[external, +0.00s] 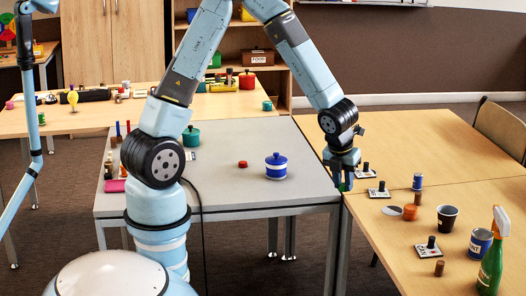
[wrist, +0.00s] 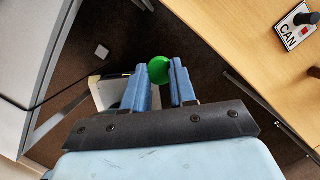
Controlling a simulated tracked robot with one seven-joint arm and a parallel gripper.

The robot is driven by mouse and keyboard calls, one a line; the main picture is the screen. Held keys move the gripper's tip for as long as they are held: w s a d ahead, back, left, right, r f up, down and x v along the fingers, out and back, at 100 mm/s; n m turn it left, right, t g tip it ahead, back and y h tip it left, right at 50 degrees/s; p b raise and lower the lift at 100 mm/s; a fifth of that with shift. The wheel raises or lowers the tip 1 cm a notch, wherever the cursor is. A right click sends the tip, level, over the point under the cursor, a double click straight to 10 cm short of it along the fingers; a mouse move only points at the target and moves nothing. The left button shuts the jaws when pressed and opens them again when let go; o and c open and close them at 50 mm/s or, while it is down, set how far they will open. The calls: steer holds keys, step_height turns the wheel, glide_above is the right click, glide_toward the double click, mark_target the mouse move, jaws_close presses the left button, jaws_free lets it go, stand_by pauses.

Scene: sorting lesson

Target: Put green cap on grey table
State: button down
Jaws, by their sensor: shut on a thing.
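The green cap (wrist: 158,69) is held between the tips of my gripper (wrist: 159,77) in the wrist view. Only a small bit of green shows at my gripper (external: 343,178) in the external view. My gripper is shut on the cap at the right edge of the grey table, near the seam with the wooden table. The grey table (external: 225,190) lies to the left of my gripper. In the wrist view its edge (wrist: 22,60) is at the left, with dark floor below the cap.
A blue pot (external: 276,166) and a red cap (external: 243,164) stand on the grey table, with bare top around them. A green pot (external: 191,137) stands farther back. The wooden table (external: 440,140) at right holds sign blocks (external: 378,192), a black cup (external: 447,217) and a spray bottle (external: 493,257).

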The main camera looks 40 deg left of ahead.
steer(key=w+a+f+n+g+y, duration=0.1)
steer(key=w+a+n+g+y, duration=0.2)
steer(key=w+a+n, duration=1.3)
steer(key=w+a+n+g+h, duration=0.1)
steer(key=w+a+n, duration=0.1)
steer(key=a+n, duration=0.4)
steer(key=w+a+n+g+h, duration=0.1)
steer(key=w+a+n, duration=0.1)
steer(key=a+n, duration=0.4)
steer(key=w+a+n+g+h, duration=0.1)
steer(key=w+a+n, duration=0.1)
steer(key=a+n, duration=0.4)
steer(key=shift+a+n, duration=0.4)
steer(key=shift+a, duration=0.05)
steer(key=shift+a+n, duration=0.3)
